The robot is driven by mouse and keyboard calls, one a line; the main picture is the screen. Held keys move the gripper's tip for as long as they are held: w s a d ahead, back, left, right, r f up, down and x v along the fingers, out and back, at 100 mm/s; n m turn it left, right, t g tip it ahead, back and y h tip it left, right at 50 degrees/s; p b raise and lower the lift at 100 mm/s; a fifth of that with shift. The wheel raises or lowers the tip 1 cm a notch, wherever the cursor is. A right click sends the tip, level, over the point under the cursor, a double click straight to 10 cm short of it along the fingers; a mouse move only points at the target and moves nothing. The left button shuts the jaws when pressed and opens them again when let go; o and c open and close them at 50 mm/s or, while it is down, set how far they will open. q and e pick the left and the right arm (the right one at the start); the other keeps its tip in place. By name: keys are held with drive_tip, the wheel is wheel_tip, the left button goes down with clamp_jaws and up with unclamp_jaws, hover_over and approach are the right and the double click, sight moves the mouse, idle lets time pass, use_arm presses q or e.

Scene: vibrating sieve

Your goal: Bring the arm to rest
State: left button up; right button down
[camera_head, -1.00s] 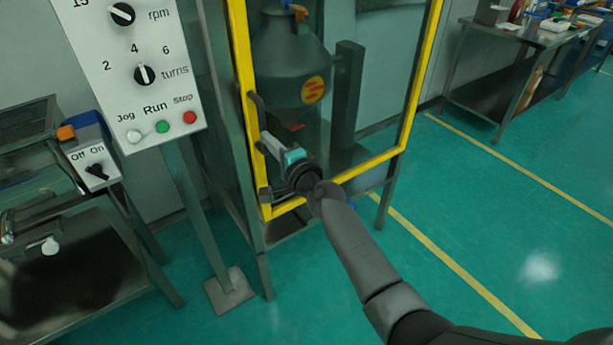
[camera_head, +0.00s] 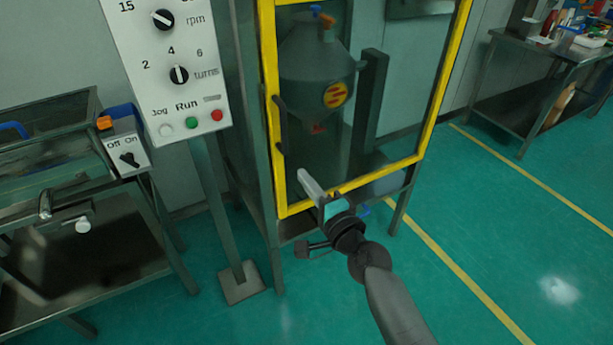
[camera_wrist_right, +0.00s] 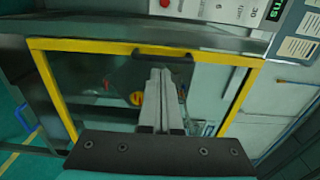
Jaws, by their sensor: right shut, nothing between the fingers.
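My right gripper (camera_head: 304,176) is shut and empty. It is in front of the lower left part of the yellow-framed door (camera_head: 279,60), below and to the right of the dark door handle (camera_head: 281,125). In the right wrist view the two pale fingers of the gripper (camera_wrist_right: 160,76) lie together and point at the door, with the dark handle (camera_wrist_right: 163,52) at the top of the yellow frame beyond them. A gap between fingers and handle shows in the head view. My left gripper is in neither view.
Behind the door panel stands a grey vessel (camera_head: 318,62) with a yellow and red round mark. A control panel (camera_head: 170,90) on a post stands left of the cabinet. An Off/On switch box (camera_head: 130,157) and a metal bench (camera_head: 90,265) are further left. Green floor is open at the right.

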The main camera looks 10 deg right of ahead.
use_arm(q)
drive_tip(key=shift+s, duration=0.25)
use_arm(e)
drive_tip(key=shift+s, duration=0.15)
drive_tip(key=s+d+f+n+g+h, duration=0.1)
drive_tip(key=s+f+n+g, duration=0.3)
drive_tip(key=f, duration=0.6)
drive_tip(key=s+d+f+n+g+h, duration=0.1)
drive_tip(key=s+d+f, duration=0.1)
drive_tip(key=s+f, duration=0.6)
drive_tip(key=s+d+f+n+g+h, duration=0.1)
drive_tip(key=s+f+n+g, duration=0.15)
drive_tip(key=f, duration=0.95)
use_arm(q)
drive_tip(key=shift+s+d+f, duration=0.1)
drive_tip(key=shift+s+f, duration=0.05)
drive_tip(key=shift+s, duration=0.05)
use_arm(e)
drive_tip(key=s+d+f+n+g+h, duration=0.1)
drive_tip(key=s+f, duration=0.4)
drive_tip(key=s, duration=0.6)
drive_tip(key=s+d+f+n+g+h, duration=0.1)
drive_tip(key=s+d+f+n+g, duration=0.2)
drive_tip(key=s, duration=0.7)
drive_tip(key=s+d+f+n+g, duration=0.3)
drive_tip(key=s+f, duration=0.5)
drive_tip(key=s, duration=0.3)
drive_tip(key=shift+s+f+n+g+h, duration=0.2)
drive_tip(key=shift+s+n+g+h, duration=0.35)
drive_tip(key=shift+n, duration=0.6)
